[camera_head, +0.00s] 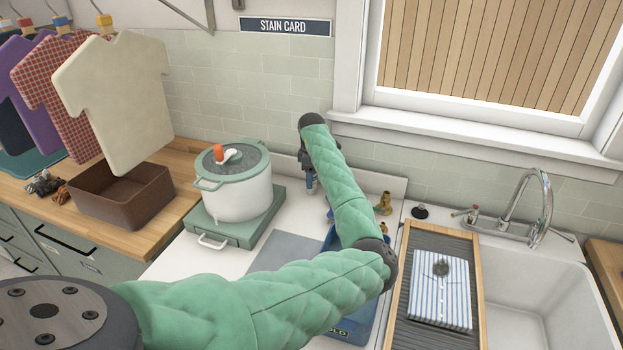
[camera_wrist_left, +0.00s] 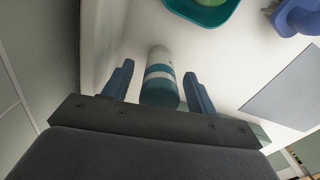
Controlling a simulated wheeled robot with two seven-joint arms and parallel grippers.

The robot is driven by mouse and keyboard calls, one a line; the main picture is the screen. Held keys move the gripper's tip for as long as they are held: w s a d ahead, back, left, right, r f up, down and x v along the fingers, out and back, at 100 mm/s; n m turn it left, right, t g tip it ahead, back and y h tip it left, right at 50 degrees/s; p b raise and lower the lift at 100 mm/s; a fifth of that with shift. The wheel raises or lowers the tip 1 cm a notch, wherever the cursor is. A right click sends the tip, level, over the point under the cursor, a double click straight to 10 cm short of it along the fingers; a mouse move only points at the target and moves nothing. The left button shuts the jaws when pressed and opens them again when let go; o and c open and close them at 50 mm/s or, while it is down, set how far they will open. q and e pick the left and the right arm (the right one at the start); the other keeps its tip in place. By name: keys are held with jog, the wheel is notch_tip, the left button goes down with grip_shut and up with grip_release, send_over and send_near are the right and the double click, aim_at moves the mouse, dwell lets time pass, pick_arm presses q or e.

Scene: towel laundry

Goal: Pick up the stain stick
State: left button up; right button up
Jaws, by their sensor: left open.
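A white cylinder with teal bands, which looks like the stain stick (camera_wrist_left: 160,72), stands between the fingers of my left gripper (camera_wrist_left: 158,76) in the left wrist view. The fingers are open, one on each side, with a visible gap on both sides. In the head view my left gripper (camera_head: 309,184) points down near the back wall, right of the pot. The stick cannot be made out there behind the gripper and arm. My right gripper is not in view.
A lidded pot (camera_head: 237,192) stands on a green base (camera_head: 222,230) left of the gripper. A blue container (camera_head: 350,330) is partly hidden by my arm. A washboard (camera_head: 406,290) with a stained striped cloth (camera_head: 441,300) lies beside the sink (camera_head: 555,305). A brown basket (camera_head: 125,207) sits left.

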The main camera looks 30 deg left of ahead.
pick_arm(q)
jog(key=shift+f, duration=0.3)
jog(key=c, duration=1.1)
jog(key=shift+o, duration=0.2)
jog(key=shift+r, duration=0.15)
